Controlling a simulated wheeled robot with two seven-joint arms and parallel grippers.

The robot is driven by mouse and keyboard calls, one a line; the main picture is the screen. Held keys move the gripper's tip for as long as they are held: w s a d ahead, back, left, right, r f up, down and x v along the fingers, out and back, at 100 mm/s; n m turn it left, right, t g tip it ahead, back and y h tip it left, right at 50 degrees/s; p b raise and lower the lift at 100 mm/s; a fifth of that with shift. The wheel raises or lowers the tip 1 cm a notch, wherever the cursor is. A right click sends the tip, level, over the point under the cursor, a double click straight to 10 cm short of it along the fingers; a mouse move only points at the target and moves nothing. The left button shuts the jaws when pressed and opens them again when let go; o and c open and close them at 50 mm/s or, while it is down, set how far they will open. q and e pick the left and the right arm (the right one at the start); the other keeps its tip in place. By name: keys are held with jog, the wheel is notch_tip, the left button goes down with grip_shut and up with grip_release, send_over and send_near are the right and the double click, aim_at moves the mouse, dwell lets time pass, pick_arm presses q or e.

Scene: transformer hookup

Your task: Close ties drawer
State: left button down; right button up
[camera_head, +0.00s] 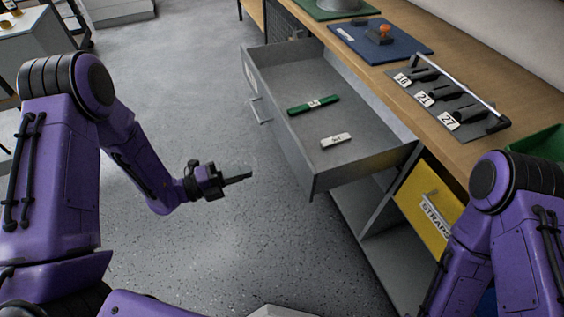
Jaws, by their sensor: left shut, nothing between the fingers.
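The grey drawer (300,168) is pulled well out of the workbench (460,150), its front panel and handle (258,110) facing left over the floor. Inside the drawer lie a green strip with a pale band (313,105) and a small white labelled piece (336,141). I cannot read a ties label on the drawer from here. My left gripper (238,178) is shut and empty, in front of the drawer and below its handle in the picture, apart from it. My right arm comes in at the lower right; its gripper is out of view.
On the bench top are a rack with tools tagged 10, 21 and 27 (452,122), a blue mat (400,50) with an orange-topped item, and a green mat (335,8). The floor left of the drawer is clear.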

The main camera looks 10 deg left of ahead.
aim_at(293, 158)
pick_arm(q)
jog(key=p+x, duration=0.1)
jog(key=x, duration=0.9)
jog(key=shift+w+d+r+p, duration=0.1)
jog(key=shift+d+p, duration=0.05)
jog(key=shift+p, duration=0.2)
jog(key=shift+w+d, duration=0.35)
jog(key=shift+d, duration=0.05)
